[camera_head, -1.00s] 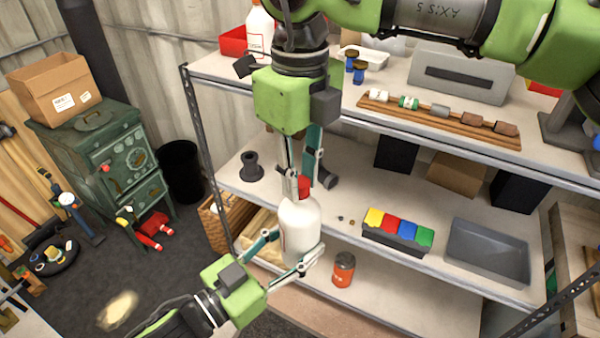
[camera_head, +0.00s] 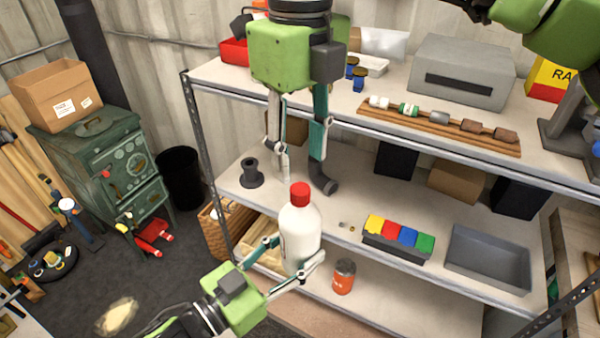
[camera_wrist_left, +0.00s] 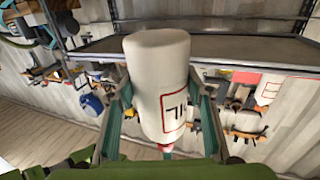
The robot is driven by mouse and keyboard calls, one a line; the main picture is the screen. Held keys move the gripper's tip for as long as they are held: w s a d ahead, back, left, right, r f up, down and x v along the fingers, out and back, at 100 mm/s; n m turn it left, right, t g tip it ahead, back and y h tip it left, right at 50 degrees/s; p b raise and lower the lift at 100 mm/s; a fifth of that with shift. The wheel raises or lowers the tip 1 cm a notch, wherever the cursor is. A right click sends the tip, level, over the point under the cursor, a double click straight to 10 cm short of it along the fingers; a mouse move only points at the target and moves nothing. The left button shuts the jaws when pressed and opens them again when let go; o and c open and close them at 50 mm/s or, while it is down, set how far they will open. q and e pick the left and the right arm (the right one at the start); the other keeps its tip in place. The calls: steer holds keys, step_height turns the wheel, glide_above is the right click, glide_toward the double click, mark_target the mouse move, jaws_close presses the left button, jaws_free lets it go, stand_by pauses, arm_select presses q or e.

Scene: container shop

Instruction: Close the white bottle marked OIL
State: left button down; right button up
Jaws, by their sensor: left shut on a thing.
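The white bottle (camera_head: 298,232) stands upright in front of the shelves with a red cap (camera_head: 300,194) seated on its neck. My left gripper (camera_head: 295,257) is shut around its lower body. In the left wrist view the bottle (camera_wrist_left: 157,75) is between the fingers (camera_wrist_left: 160,115), with part of a red-framed label showing and a bit of the red cap (camera_wrist_left: 166,149) at the bottom. My right gripper (camera_head: 300,175) is above the cap, its fingers apart and empty, clear of the bottle.
An orange-red jar (camera_head: 343,276) stands on the low shelf right of the bottle. A dark spool-shaped part (camera_head: 251,173), a box of coloured blocks (camera_head: 397,242) and a grey tray (camera_head: 488,262) are on the middle shelf.

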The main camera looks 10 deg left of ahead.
step_height(320, 180, up, 6)
stand_by(0.8)
